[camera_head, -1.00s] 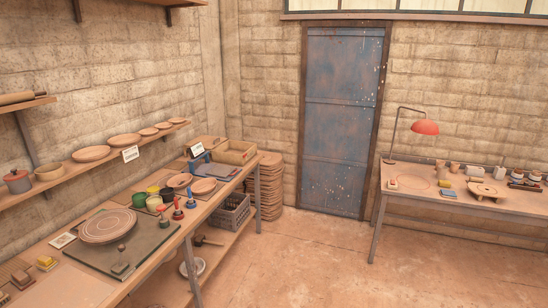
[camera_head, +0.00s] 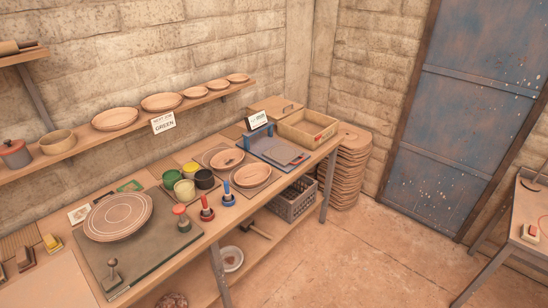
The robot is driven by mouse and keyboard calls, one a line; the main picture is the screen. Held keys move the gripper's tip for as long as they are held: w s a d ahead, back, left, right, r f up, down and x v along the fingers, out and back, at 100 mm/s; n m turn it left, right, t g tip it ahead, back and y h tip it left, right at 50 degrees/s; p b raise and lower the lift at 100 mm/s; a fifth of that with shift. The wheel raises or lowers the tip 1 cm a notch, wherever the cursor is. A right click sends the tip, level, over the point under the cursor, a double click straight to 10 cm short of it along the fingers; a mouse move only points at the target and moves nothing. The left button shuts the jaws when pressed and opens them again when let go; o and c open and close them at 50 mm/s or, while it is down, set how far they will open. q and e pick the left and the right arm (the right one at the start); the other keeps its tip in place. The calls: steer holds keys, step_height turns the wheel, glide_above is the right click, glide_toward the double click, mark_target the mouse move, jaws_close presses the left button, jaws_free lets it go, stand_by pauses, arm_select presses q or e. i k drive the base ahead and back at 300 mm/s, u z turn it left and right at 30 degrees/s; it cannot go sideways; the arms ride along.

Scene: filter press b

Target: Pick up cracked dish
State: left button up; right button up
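Two shallow clay dishes lie on the long bench on the left. The back dish (camera_head: 227,158) has a small dark mark in its middle, which may be a crack; it is too small to tell. The front dish (camera_head: 253,176) looks plain and sits on a square mat. A larger round plate with rings (camera_head: 118,216) lies on a dark board. Several dishes stand on the wall shelf, including a large one (camera_head: 115,118); I see no clear crack on them. Neither of my grippers is in view.
The floor (camera_head: 360,255) right of the bench is clear.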

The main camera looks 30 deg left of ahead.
mark_target(252, 176)
steer(key=i, duration=3.8)
steer(key=u, duration=2.65)
